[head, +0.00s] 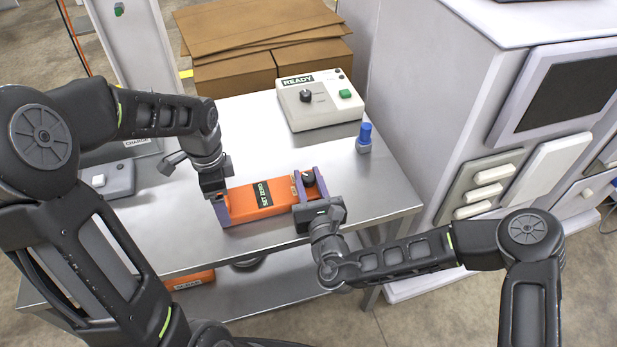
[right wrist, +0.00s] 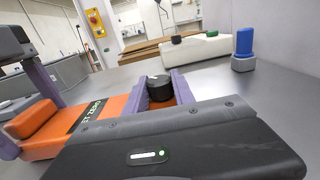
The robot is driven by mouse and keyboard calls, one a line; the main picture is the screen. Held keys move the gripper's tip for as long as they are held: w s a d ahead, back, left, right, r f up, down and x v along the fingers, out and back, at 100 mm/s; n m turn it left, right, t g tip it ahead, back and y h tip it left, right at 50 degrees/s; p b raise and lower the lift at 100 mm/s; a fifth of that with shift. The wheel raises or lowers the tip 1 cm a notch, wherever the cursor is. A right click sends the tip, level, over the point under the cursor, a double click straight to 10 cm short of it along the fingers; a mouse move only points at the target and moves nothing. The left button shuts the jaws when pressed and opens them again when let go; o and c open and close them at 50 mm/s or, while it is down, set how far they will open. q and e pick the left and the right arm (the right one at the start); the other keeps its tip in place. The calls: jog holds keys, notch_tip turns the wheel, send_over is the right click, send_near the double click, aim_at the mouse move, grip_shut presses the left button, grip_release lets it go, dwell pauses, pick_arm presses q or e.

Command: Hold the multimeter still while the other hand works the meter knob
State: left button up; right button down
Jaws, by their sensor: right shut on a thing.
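The orange multimeter (head: 277,193) lies on the metal table with a black label on its top. Its black meter knob (head: 309,179) is at its right end; the knob also shows in the right wrist view (right wrist: 160,88). My left gripper (head: 224,204) is at the multimeter's left end, its purple fingers on either side of a raised orange part, which they seem to touch. My right gripper (head: 310,187) is at the right end, its purple fingers on either side of the knob and shut on it. The knob's lower part is hidden.
A white box (head: 320,115) marked READY, with a black knob and green button, stands behind. A grey device (head: 108,180) lies at left. Cardboard (head: 250,40) is at the back, a white machine (head: 450,110) at right.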

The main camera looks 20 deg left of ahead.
aim_at(308, 176)
pick_arm(q)
jog(key=shift+d, duration=0.15)
pick_arm(e)
jog(key=shift+s+a+f+m+t+h, duration=0.3)
jog(key=shift+s+a+m+t+h, duration=0.1)
jog(key=shift+s+m+h, duration=0.15)
pick_arm(q)
jog(key=shift+w+d, duration=0.1)
jog(key=shift+w, duration=0.05)
pick_arm(e)
jog(key=shift+a+m+h, duration=0.1)
jog(key=shift+m+h, duration=0.15)
jog(key=shift+h, duration=0.1)
jog(key=shift+w+d+r+m+t+h, duration=0.3)
jog(key=shift+w+r+t+h, duration=0.1)
jog(key=shift+h, duration=0.2)
jog(key=shift+f, duration=0.1)
jog(key=c, duration=1.5)
grip_release()
jog(key=o, duration=0.4)
jog(key=shift+w+d, duration=0.15)
jog(key=shift+d, duration=0.05)
pick_arm(q)
jog(key=shift+a, duration=0.2)
pick_arm(e)
jog(key=shift+o, duration=0.2)
notch_tip(308, 176, up, 10)
jog(key=shift+r, duration=0.1)
